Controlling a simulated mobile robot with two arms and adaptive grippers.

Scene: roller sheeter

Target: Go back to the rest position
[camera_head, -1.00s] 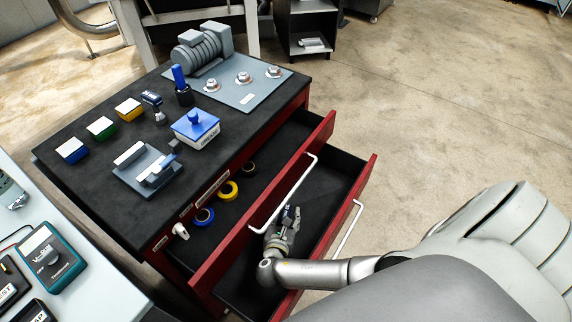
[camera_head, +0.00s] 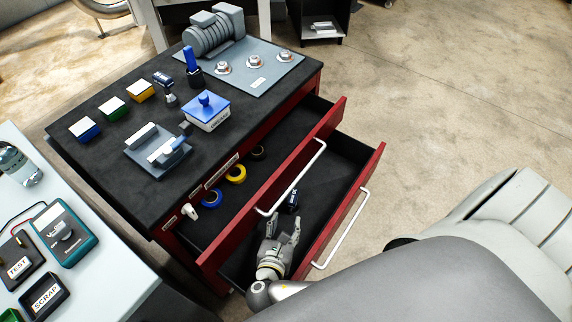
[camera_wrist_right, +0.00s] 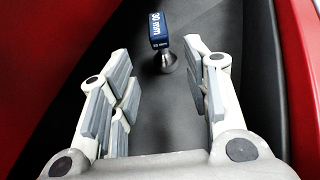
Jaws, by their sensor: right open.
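My right gripper (camera_head: 283,238) is open and reaches over the lower drawer (camera_head: 345,160) of the red cabinet. It also shows in the right wrist view (camera_wrist_right: 165,95), with its fingers apart and nothing between them. In the head view this blue tool (camera_head: 293,200) shows just past the fingertips, partly hidden. My left gripper is not in view.
The upper drawer (camera_head: 272,180) is also open and holds blue, yellow and dark tape rolls. The black cabinet top (camera_head: 110,165) carries a grease box (camera_head: 207,110), a motor and colored blocks. A light table (camera_head: 115,280) with a meter stands left. Floor at right is clear.

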